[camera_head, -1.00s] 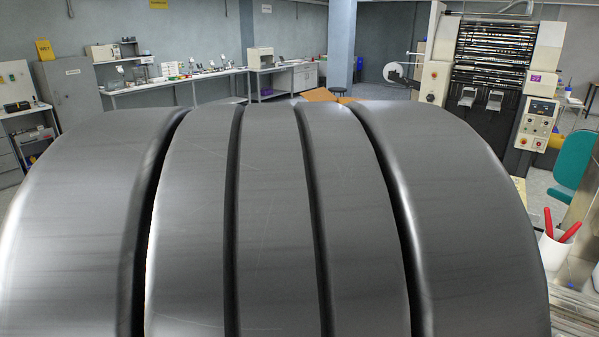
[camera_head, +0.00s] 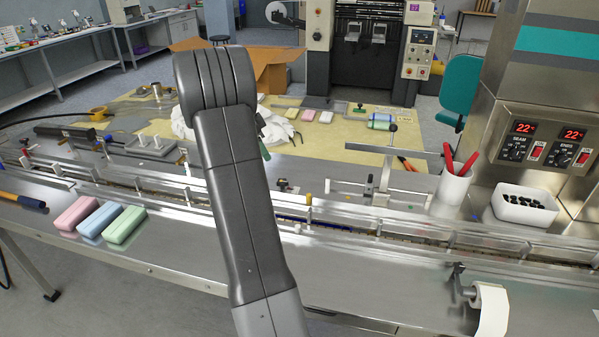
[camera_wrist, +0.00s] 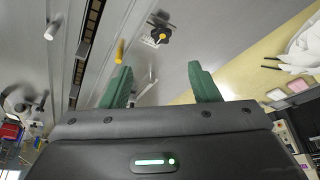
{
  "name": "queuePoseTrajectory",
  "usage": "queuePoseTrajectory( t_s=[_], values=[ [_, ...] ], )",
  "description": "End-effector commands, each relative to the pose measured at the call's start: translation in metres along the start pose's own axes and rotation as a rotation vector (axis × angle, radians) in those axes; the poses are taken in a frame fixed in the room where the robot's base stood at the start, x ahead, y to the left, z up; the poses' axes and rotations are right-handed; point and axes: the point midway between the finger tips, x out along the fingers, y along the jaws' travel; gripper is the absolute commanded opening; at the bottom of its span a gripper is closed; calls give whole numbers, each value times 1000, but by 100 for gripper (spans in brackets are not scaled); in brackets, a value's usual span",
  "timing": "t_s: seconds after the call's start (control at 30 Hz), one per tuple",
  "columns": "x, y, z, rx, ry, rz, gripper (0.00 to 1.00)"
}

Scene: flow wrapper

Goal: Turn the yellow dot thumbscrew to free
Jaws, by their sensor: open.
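The yellow dot thumbscrew is a black lobed knob (camera_wrist: 160,34) with a yellow dot on top, seen in the wrist view on a pale plate ahead of my fingers. In the head view a small dark knob (camera_head: 283,186) by the rail, just right of my arm, looks like the same one. My gripper (camera_wrist: 160,82) is open and empty, its two green fingers apart, with the knob beyond the gap between them and not touched. In the head view my gripper is mostly hidden behind my arm; a bit of green finger (camera_head: 264,150) shows.
A yellow peg (camera_wrist: 119,51) stands close to the knob, also visible in the head view (camera_head: 308,199). Metal guide rails run along the machine. A white cup (camera_head: 452,190) with red-handled tools and a white bin (camera_head: 524,207) stand right. Pink, blue and green bars (camera_head: 124,226) lie front left.

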Motion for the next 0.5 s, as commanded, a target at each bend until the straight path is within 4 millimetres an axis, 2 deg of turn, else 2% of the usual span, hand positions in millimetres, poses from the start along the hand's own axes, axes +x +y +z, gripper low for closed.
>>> queuePoseTrajectory(
  t_s=[0.17,0.27,0.5],
  values=[
    [10,-4,1,17,5,2,56],
    [26,-3,1,16,4,4,56],
    [78,-2,0,15,3,4,56]
  ],
)
